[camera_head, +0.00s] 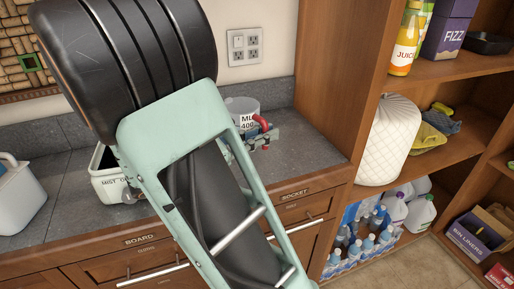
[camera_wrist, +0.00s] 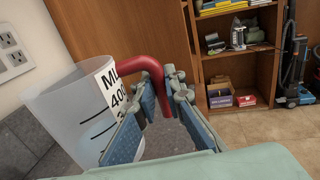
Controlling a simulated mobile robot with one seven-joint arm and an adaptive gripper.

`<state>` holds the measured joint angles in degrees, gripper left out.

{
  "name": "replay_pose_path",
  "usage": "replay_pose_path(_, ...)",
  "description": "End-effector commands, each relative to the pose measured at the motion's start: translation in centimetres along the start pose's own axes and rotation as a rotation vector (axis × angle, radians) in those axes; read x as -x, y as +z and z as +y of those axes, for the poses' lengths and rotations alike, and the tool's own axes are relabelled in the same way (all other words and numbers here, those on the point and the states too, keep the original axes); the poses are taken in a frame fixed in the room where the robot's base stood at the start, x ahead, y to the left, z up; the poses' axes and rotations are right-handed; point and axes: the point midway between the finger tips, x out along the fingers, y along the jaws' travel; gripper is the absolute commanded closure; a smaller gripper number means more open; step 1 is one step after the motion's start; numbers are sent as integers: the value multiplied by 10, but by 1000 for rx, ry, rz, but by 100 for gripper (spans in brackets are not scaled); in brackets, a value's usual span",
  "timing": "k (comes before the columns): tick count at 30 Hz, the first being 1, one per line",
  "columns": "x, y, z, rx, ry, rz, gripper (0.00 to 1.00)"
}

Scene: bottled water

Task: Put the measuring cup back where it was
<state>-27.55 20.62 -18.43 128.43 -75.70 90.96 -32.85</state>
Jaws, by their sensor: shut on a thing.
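The measuring cup (camera_head: 242,104) is translucent white with a label reading "ML 400" and a red handle. It is upright over the back of the grey counter, below the wall outlet. In the wrist view the cup (camera_wrist: 65,112) fills the left side, and its red handle (camera_wrist: 139,64) passes between my fingers. My gripper (camera_wrist: 160,92) is shut on this handle. In the head view my gripper (camera_head: 260,138) is partly hidden by my arm. The cup's base is hidden, so I cannot tell whether it touches the counter.
A white container (camera_head: 107,184) sits on the counter (camera_head: 315,157) left of my arm, partly covered by it. Another white container (camera_head: 15,195) is farther left. A wooden shelf unit (camera_head: 343,85) rises at the right. Clear counter shows between the cup and the shelf.

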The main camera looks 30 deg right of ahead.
Motion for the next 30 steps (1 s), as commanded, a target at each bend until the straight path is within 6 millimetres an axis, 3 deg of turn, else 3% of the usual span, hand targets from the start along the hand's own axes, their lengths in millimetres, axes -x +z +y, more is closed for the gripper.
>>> replay_pose_path(1, -7, -12, 4, 2, -3, -4, 100)
replay_pose_path(6, -20, -30, 14, -1, -1, -3, 100)
replay_pose_path(13, -27, -41, 20, -2, -1, -1, 100)
replay_pose_path(20, -30, -72, 22, 0, 0, -2, 100)
replay_pose_path(30, -30, -75, 22, -2, 0, -1, 100)
